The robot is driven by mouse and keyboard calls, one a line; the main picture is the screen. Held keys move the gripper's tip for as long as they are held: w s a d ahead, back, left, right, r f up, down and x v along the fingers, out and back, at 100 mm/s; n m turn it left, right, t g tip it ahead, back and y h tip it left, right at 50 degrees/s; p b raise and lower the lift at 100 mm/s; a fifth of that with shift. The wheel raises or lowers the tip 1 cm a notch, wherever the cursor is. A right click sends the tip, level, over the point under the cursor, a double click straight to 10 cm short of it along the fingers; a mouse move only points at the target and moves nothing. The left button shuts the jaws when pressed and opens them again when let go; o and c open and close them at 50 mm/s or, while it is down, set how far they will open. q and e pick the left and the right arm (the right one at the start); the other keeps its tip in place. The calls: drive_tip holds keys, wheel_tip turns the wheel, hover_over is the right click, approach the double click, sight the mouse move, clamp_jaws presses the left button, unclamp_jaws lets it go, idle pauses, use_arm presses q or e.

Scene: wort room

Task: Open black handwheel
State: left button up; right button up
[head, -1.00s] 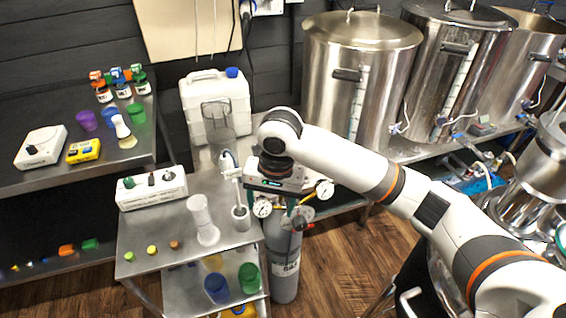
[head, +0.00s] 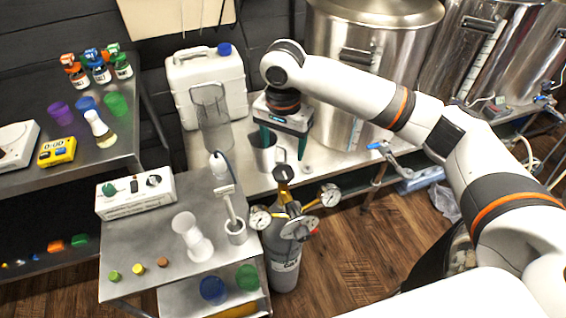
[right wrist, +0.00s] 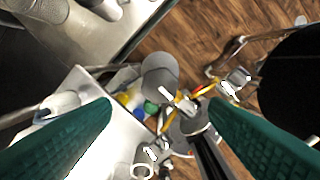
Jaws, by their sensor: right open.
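The black handwheel (head: 284,173) appears as a small dark piece above the brass valve on top of the grey gas cylinder (head: 285,272). The valve carries two round gauges and a grey round regulator body (head: 299,228). My right gripper (head: 284,150) is open with green fingers pointing down, just above and behind the handwheel in the head view; nothing is between the fingers. In the right wrist view the fingers (right wrist: 160,115) stand wide apart, with the regulator and a dark bar between them. Whether a finger touches the wheel cannot be told. My left gripper is not in view.
A steel jug (head: 266,158) and a clear pitcher (head: 213,125) stand on the bench behind the cylinder. Large steel kettles (head: 345,30) stand behind my arm. Open floor lies right of the cylinder.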

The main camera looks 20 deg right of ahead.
sight(283, 171)
wheel_tip(283, 171, down, 4)
drive_tip(key=shift+s+r, duration=0.1)
drive_tip(key=f, duration=0.4)
drive_tip(key=shift+w, duration=0.2)
drive_tip(key=shift+f, duration=0.5)
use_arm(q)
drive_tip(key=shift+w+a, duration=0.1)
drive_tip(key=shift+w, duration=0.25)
